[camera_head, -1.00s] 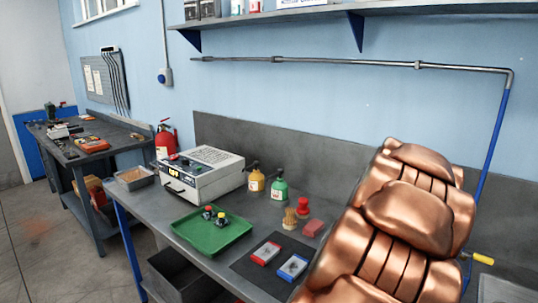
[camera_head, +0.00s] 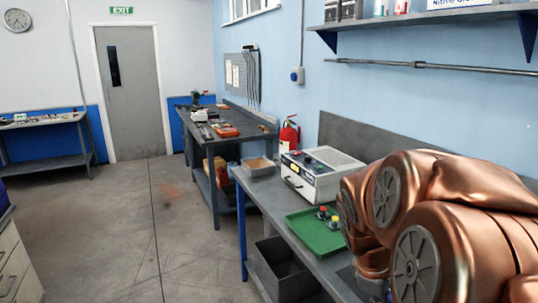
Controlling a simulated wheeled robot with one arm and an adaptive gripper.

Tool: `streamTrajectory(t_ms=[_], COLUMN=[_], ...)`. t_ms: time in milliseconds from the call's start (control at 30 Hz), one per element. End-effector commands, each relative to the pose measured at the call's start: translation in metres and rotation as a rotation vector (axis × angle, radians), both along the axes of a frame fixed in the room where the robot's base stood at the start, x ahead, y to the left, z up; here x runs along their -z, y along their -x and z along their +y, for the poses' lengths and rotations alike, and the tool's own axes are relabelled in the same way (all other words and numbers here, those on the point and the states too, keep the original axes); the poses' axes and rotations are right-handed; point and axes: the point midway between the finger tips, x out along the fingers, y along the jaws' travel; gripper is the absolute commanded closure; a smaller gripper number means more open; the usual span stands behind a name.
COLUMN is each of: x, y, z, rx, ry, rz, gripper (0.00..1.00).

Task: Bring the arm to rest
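My copper-coloured arm (camera_head: 430,220) fills the lower right of the head view, bulky and close to the camera. It is folded over the right part of the bench and hides much of it. My gripper does not show in the view. The bench (camera_head: 272,205) runs along the blue wall. A green tray (camera_head: 322,243) with small red- and yellow-topped items stands on it, partly behind my arm. A white electrode device (camera_head: 318,172) stands behind the tray.
A grey bin (camera_head: 285,270) sits under the bench. A red extinguisher (camera_head: 289,135) is by the wall. A dark workbench (camera_head: 225,140) with tools stands farther back. A wall shelf (camera_head: 440,16) is above. Open floor (camera_head: 150,235) lies left, toward a grey door (camera_head: 132,90).

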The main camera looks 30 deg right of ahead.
Motion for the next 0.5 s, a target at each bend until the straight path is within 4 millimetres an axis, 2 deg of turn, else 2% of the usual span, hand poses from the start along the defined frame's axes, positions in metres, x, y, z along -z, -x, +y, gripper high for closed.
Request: streamTrajectory(t_ms=[33,200,500], x=[0.0,0.006,0.015], y=[-0.006,-0.015,-0.002], z=[0.019,0.079,0.18], rx=[0.003,0.058,0.159], ry=[-0.012,-0.07,-0.172], rz=[-0.012,-0.039,-0.043], gripper=[1.0,1.0,1.0])
